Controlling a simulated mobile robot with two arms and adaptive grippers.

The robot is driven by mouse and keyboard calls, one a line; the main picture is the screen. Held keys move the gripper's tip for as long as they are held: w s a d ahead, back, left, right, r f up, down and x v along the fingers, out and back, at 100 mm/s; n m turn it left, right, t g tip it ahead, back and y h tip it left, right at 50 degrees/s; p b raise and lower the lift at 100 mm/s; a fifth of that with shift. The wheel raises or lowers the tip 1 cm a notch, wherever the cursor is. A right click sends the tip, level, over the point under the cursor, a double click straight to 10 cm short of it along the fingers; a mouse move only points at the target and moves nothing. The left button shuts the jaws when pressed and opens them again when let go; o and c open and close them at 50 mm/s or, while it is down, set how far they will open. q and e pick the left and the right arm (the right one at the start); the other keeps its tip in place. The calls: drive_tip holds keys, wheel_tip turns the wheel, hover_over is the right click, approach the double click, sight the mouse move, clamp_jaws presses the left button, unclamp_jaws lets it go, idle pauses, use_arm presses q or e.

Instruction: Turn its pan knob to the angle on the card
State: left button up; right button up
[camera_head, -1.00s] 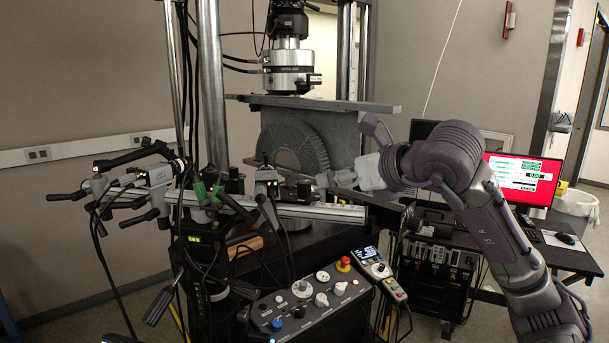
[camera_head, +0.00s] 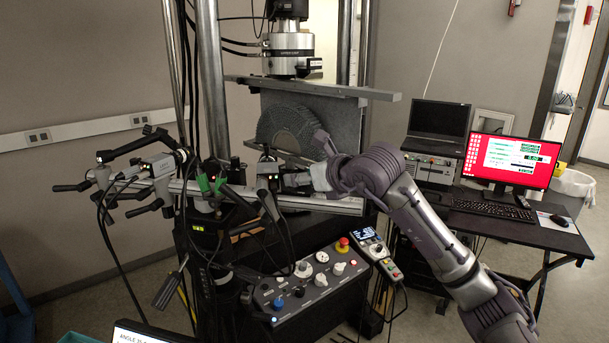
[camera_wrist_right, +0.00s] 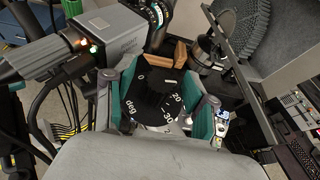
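A black dial (camera_wrist_right: 148,103) marked 0, 20, 30 and "deg" shows in the right wrist view, below a grey camera body (camera_wrist_right: 112,32). A dark raised bar lies across it, but its exact reading is unclear. My right gripper (camera_wrist_right: 163,98) has its teal-padded fingers apart on either side of the dial; contact cannot be told. In the head view my right gripper (camera_head: 293,180) is at the right side of a small dark unit (camera_head: 267,174) on the rail, hiding the knob there. A card (camera_head: 140,334) reading "ANGLE" and a partly cut number shows at the bottom edge.
The metal rail (camera_head: 335,205) carries cameras, levers and hanging cables at the left. A control box (camera_head: 310,285) with knobs and a red button stands below. A lattice specimen (camera_head: 290,128) is behind, under the load cell. A red monitor (camera_head: 510,160) stands at right.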

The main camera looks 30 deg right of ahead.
clamp_jaws()
drive_tip(key=shift+y, duration=0.3)
drive_tip(key=shift+d+f+n+y+b, duration=0.15)
drive_tip(key=shift+n+y+b, duration=0.15)
drive_tip(key=shift+n+b, duration=0.35)
drive_tip(key=shift+n+g+y+b, duration=0.3)
drive_tip(key=shift+n+y+b, duration=0.15)
drive_tip(key=shift+y, duration=0.35)
drive_tip(key=shift+n+y, duration=0.7)
drive_tip(key=shift+r+n+g+y, duration=0.2)
drive_tip(key=shift+n+g+y, duration=0.5)
drive_tip(key=shift+n+y, duration=0.45)
